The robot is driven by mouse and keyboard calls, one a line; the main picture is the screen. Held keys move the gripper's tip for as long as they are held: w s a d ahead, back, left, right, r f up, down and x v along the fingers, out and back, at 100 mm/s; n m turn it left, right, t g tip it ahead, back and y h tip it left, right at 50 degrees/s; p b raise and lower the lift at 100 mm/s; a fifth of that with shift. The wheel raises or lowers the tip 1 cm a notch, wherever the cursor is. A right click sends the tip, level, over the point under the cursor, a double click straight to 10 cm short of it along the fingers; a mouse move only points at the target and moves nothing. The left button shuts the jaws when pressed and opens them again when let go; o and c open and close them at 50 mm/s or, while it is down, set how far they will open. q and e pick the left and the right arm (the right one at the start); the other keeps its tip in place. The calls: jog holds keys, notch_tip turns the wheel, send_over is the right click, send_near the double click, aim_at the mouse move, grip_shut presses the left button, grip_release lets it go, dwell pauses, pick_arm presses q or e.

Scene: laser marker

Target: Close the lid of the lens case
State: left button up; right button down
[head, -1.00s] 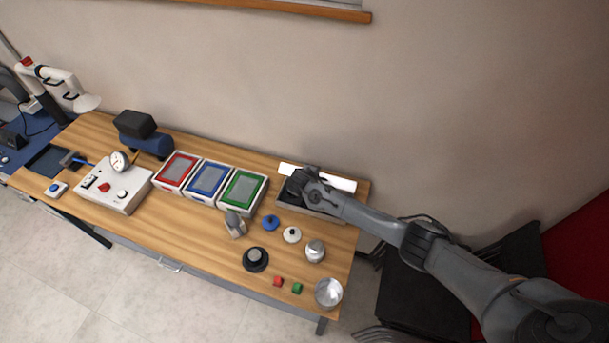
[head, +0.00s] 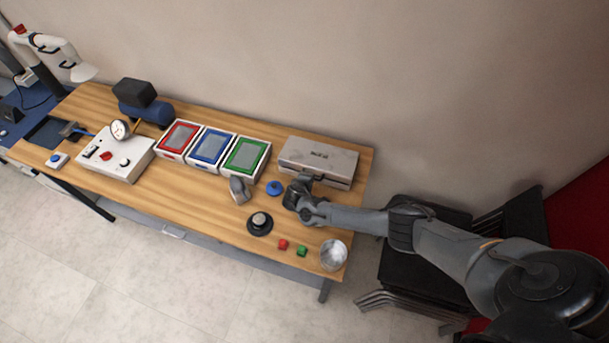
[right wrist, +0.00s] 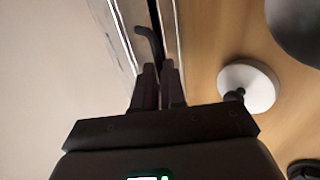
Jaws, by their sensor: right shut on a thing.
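The lens case (head: 318,160) is a grey box at the back right of the table in the head view. Its lid lies down flat over it, and I cannot tell if any gap remains at the seam. In the right wrist view the case edge (right wrist: 115,30) runs up the picture beside a dark curved handle (right wrist: 150,42). My right gripper (head: 304,180) is at the middle of the case's front edge. Its fingertips (right wrist: 158,70) are close together at the handle and shut on it. The exact contact is partly hidden. My left gripper is not in view.
A blue knobbed disc (head: 274,188) and a grey device (head: 240,189) stand left of my gripper. A white disc (right wrist: 249,88) is close by in the right wrist view. A black round piece (head: 260,222), small red and green blocks and a metal bowl (head: 333,255) lie in front.

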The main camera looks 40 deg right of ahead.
jog(key=shift+a+f, duration=0.2)
jog(key=shift+f, duration=0.6)
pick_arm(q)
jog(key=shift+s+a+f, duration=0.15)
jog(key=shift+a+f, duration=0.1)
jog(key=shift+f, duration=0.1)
pick_arm(e)
jog(key=shift+s, duration=0.1)
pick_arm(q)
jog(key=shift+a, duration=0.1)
pick_arm(e)
jog(key=shift+f, duration=0.1)
jog(key=c, duration=1.2)
grip_release()
jog(key=shift+a, duration=0.1)
